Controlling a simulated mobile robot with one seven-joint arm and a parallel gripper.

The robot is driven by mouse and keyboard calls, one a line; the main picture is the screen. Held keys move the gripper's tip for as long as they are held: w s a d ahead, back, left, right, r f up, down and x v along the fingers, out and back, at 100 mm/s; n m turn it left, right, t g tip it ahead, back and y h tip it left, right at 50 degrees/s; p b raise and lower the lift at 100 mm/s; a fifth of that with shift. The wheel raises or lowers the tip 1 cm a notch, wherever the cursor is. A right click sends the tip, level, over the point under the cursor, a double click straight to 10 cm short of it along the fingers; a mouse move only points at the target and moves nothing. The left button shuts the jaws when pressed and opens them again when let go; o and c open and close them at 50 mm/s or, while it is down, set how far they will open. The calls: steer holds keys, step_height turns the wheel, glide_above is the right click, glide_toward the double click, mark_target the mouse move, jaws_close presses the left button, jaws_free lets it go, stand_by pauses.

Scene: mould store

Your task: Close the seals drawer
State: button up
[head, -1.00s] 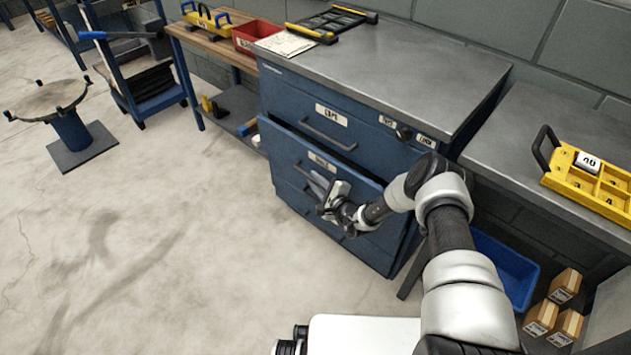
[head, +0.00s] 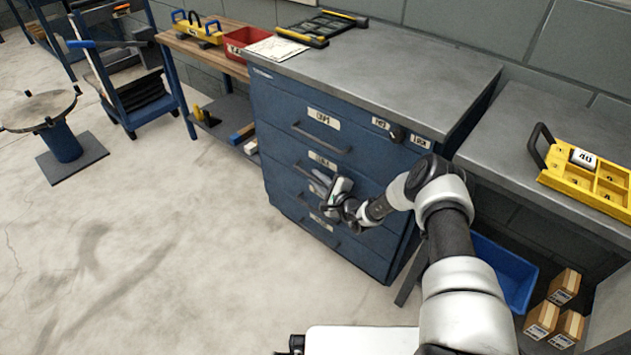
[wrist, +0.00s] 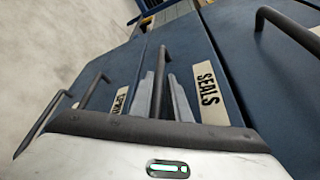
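The seals drawer (head: 285,150) is the second drawer down in the blue cabinet. Its front looks level with the drawer fronts around it. In the wrist view its SEALS label (wrist: 208,93) is readable beside its dark bar handle (wrist: 163,58). My gripper (wrist: 163,92) has its two grey fingers on either side of this handle, close against it, and looks shut on it. In the head view my gripper (head: 322,183) is at the drawer front, and my wrist hides part of the drawer.
The cabinet's grey top (head: 400,65) carries a black and yellow rack (head: 325,25) and a paper sheet (head: 277,48). A bench at right holds a yellow tray (head: 590,178); a blue bin (head: 500,270) and cartons (head: 555,315) sit below.

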steer(key=shift+w+d+r, duration=0.1)
steer(key=shift+d, duration=0.1)
steer(key=p+v, duration=0.5)
steer(key=v, duration=1.2)
steer(key=shift+s+a, duration=0.15)
steer(key=shift+s, duration=0.15)
